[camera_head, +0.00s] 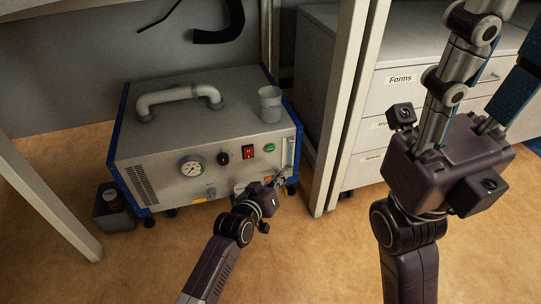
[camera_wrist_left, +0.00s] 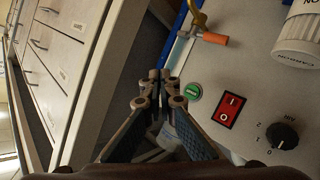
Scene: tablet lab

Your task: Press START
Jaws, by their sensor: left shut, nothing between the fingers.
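A grey machine (camera_head: 150,155) with blue edges stands on the floor under a bench. Its front has a round green button (camera_head: 269,147) near the right edge, beside a red rocker switch (camera_head: 248,151). The green button (camera_wrist_left: 193,91) has white marking too small to read. My left gripper (camera_head: 281,180) is shut and empty, low in front of the panel's right side. In the left wrist view its fingertips (camera_wrist_left: 164,76) lie just left of the button, with a gap in the picture. My right gripper (camera_head: 497,55) is open at the right, its tips partly out of frame.
The panel also has a black knob (camera_head: 222,158) and a dial gauge (camera_head: 191,166). An orange-handled valve (camera_wrist_left: 215,39) sits close to the left fingertips. A pale bench leg (camera_head: 345,110) and a drawer cabinet (camera_head: 400,95) stand right of the machine.

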